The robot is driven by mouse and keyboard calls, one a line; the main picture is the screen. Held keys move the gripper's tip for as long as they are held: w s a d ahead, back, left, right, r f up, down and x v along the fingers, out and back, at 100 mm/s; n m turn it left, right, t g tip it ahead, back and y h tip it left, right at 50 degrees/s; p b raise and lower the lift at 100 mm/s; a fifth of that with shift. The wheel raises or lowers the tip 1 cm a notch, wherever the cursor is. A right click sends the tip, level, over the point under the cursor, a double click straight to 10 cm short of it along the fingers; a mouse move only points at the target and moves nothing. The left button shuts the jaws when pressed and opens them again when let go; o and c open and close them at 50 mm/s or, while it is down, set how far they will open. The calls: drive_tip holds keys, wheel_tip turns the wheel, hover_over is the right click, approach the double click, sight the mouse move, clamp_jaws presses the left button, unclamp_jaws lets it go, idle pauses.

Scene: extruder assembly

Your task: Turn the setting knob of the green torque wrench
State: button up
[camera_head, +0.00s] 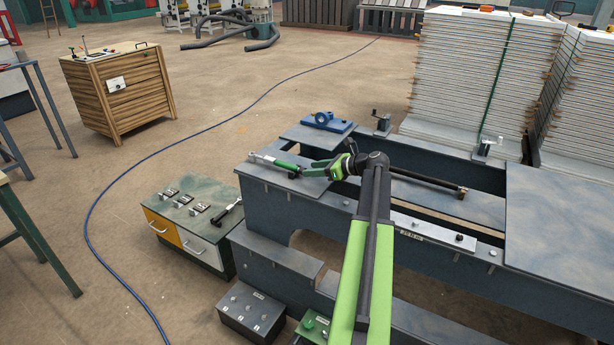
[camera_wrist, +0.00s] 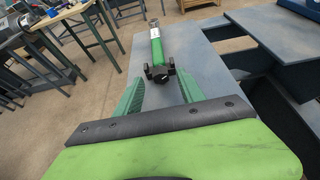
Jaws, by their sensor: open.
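The green torque wrench (camera_head: 272,161) lies on the left end of the blue-grey machine bed in the head view. In the wrist view its green handle (camera_wrist: 157,52) points toward me, with the silver shaft beyond. The black lobed setting knob (camera_wrist: 159,73) is at the near end of the handle. My gripper (camera_wrist: 160,80) is open, with one green finger on each side just below the knob. I cannot tell whether either finger touches it. In the head view my gripper (camera_head: 308,172) is at the wrench's right end, and the knob is hard to make out there.
The machine bed (camera_head: 300,208) has a raised blue block (camera_head: 326,122) behind the wrench and open gaps to the right. A low cabinet (camera_head: 190,222) with several small tools stands left of the bed. Stacked white sheets (camera_head: 470,70) stand behind.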

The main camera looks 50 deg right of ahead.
drive_tip(key=shift+b+x, duration=0.4)
drive_tip(key=shift+x, duration=1.35)
clamp_jaws()
drive_tip(key=shift+w+d, duration=0.1)
drive_tip(key=shift+w, duration=0.05)
